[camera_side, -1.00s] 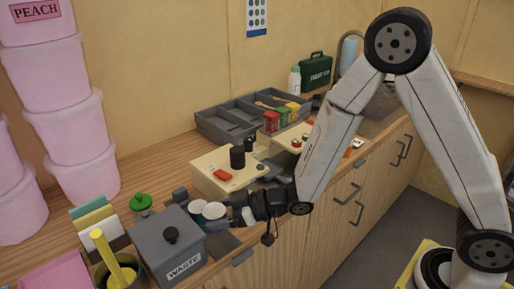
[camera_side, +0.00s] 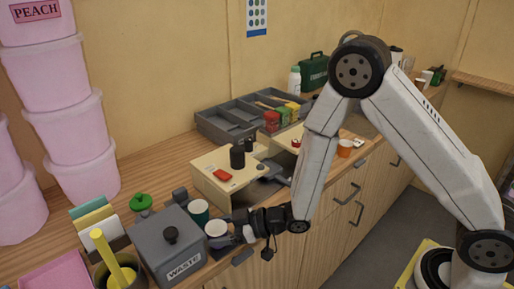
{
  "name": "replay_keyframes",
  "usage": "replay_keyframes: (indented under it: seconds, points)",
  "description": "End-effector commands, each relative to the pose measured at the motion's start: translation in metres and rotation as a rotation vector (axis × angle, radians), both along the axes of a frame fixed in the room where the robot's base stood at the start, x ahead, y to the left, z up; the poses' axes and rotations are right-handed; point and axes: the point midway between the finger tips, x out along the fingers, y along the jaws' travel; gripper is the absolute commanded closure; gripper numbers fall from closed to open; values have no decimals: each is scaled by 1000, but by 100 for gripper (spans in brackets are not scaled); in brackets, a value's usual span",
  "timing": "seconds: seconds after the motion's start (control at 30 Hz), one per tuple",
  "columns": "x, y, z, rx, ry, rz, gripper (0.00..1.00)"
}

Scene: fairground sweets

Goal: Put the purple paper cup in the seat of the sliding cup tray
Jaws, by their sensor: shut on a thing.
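The purple paper cup (camera_side: 220,243) is at my gripper (camera_side: 237,232), at the front edge of the counter, right of the grey waste bin. Its pale open top faces up and it stands about upright. My gripper reaches in from the right and is shut on the cup; the fingertips are small and partly hidden. A teal cup (camera_side: 198,212) with a pale rim stands just behind and left of it. I cannot clearly make out the sliding cup tray or its seat. I cannot tell whether the cup's base touches anything.
The lidded waste bin (camera_side: 165,248) stands close on the left. A cream machine (camera_side: 215,170) with a red switch and black knob is behind. A grey divided tray (camera_side: 228,124) is at the wall.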

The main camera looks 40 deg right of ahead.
Motion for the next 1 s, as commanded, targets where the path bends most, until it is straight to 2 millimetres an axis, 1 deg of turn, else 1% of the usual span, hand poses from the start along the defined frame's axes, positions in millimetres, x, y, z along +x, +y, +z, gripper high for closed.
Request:
replay_keyframes:
  seconds: [0.1,0.4,0.6,0.63,0.67,0.7,1.0]
  points:
    - [0,0,-5,-1,-1,0,79]
    - [0,0,-6,-1,-1,-1,79]
    - [0,0,-10,-1,0,-1,79]
    - [0,0,-10,-1,0,-1,21]
    - [0,0,-10,-1,-1,-1,12]
    - [0,0,-10,-1,-1,-1,0]
    - [-1,-1,-9,0,0,-1,0]
